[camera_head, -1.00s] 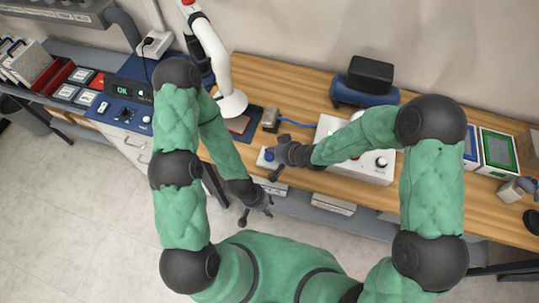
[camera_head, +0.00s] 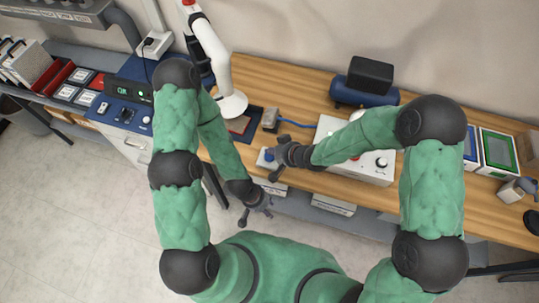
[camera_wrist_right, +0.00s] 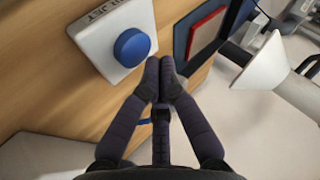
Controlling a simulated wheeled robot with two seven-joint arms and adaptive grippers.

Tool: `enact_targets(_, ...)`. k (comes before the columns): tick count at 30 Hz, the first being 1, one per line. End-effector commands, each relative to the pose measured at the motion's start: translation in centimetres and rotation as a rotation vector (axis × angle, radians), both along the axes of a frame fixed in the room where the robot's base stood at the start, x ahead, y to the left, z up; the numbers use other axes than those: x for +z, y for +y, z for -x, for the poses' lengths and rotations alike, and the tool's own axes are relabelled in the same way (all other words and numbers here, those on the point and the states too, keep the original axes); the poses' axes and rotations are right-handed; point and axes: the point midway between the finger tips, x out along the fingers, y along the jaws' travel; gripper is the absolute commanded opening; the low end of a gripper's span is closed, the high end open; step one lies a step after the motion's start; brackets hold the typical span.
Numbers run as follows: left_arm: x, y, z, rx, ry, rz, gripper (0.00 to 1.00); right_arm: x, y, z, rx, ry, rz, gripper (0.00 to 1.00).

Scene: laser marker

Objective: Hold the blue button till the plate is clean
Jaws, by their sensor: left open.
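The blue button (camera_wrist_right: 132,47) sits on a white box (camera_wrist_right: 98,22) lettered in part "JET". In the head view the button (camera_head: 269,155) is partly covered by my right gripper (camera_head: 277,158). In the right wrist view my right gripper (camera_wrist_right: 160,66) has its fingertips together with nothing between them, right beside the button's lower right edge. I cannot tell whether they touch it. The plate (camera_wrist_right: 207,30), brownish with a red edge, lies on a dark blue base past the fingertips. My left gripper (camera_head: 258,207) is open and empty, in front of the bench edge.
A white extraction arm (camera_head: 214,52) ends in a hood (camera_head: 233,105) near the plate. A blue control panel (camera_head: 128,108) with a lit display stands left. A white box with knobs (camera_head: 375,165) lies under my right forearm. Right are framed screens (camera_head: 497,152).

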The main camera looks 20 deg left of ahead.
Motion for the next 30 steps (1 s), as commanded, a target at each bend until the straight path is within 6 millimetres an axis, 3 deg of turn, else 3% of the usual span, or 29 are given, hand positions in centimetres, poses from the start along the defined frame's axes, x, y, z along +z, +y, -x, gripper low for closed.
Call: enact_targets(30,-0.6,0.0,0.0,0.0,0.0,0.0,0.42,-1.1,0.0,0.0,0.0,0.0,0.0,0.0)
